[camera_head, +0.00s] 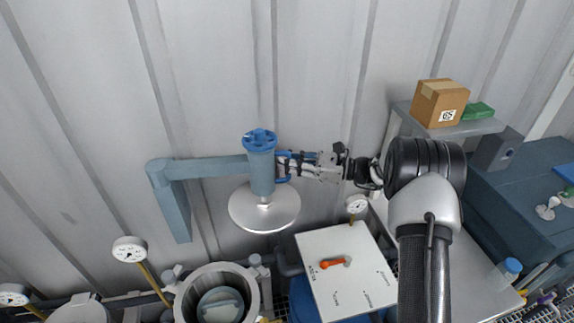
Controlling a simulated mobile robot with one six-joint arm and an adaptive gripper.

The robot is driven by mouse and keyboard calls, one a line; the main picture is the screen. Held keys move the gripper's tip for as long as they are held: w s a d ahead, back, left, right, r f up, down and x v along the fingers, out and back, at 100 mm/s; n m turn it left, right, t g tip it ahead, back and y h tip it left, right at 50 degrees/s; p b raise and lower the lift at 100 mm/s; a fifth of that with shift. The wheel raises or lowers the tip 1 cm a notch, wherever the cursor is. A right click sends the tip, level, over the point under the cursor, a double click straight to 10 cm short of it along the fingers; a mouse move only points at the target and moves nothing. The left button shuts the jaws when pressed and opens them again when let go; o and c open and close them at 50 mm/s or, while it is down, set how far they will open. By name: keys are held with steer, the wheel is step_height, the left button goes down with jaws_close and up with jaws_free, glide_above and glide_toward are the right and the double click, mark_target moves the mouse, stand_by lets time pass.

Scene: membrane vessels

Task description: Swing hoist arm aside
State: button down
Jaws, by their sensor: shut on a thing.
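The blue hoist arm (208,169) runs from a bent post at the left to a blue upright cylinder (262,172) with a knobbed top. A round silver lid (246,209) hangs under the cylinder. My gripper (284,166) comes in from the right and is shut at the cylinder's right side, on a blue handle there. The handle is mostly hidden by the fingers. An open round vessel (250,297) stands below and left of the lid, with a grey-blue round piece inside.
A white panel (314,244) with an orange handle (335,262) lies to the lower right. Gauges (129,249) stand on yellow stems. A shelf (471,129) holds a cardboard box (438,102) at the right. The ribbed wall is close behind.

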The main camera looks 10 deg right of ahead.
steer(key=shift+w+d, duration=0.1)
steer(key=shift+d, duration=0.05)
steer(key=c, duration=1.8)
jaws_free()
steer(key=shift+d, duration=0.2)
steer(key=shift+o, duration=1)
steer(key=shift+a, duration=0.2)
steer(key=v, duration=1.2)
steer(key=shift+r, duration=0.1)
